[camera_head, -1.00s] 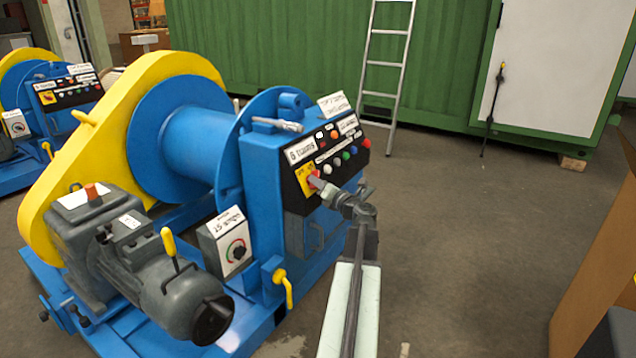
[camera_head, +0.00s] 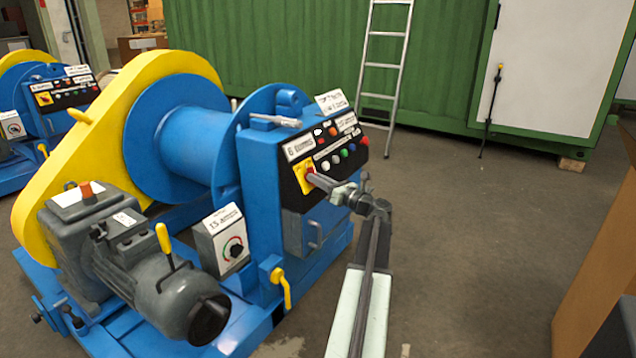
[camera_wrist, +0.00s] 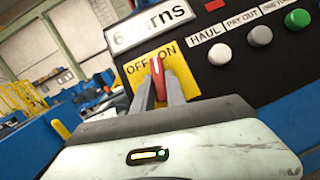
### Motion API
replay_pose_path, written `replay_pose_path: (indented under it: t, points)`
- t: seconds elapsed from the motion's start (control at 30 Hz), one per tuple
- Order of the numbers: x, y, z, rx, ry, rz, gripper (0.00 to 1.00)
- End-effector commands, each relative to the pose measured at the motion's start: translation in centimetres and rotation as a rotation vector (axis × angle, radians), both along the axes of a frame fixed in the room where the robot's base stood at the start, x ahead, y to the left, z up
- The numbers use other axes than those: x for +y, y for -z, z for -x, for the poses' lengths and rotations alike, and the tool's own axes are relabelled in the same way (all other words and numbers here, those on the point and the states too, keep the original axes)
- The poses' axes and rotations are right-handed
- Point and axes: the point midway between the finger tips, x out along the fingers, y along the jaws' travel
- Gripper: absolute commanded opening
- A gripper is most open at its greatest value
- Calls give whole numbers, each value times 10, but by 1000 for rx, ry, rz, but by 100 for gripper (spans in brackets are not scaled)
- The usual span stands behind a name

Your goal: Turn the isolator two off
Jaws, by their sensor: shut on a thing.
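The isolator is a yellow plate (camera_head: 301,186) with a red handle on the black control panel of the near blue winch. In the wrist view the plate (camera_wrist: 133,78) reads OFF at the left and ON at the right. The red handle (camera_wrist: 157,78) stands nearly upright, between the two words. My gripper (camera_wrist: 160,92) is shut on the red handle, one grey finger on each side. In the head view my gripper (camera_head: 316,179) reaches the plate from the right and covers part of it. I cannot read a number two on this isolator.
White, blue, green and red buttons (camera_head: 337,160) sit right of the isolator on the panel. A grey box with a dial (camera_head: 232,250) and a yellow lever (camera_head: 281,288) are below. A second winch (camera_head: 50,95) stands far left. A cardboard box (camera_head: 600,270) is at right; floor between is clear.

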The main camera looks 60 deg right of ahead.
Motion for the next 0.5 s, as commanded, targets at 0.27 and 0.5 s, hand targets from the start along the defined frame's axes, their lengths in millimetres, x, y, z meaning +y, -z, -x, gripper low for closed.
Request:
replay_pose_path:
  t: [0.27, 0.5]
  points:
    - [-6, 0, 0, 4, -119, 234, 0]
    - [-9, -2, 0, 5, -221, 436, 0]
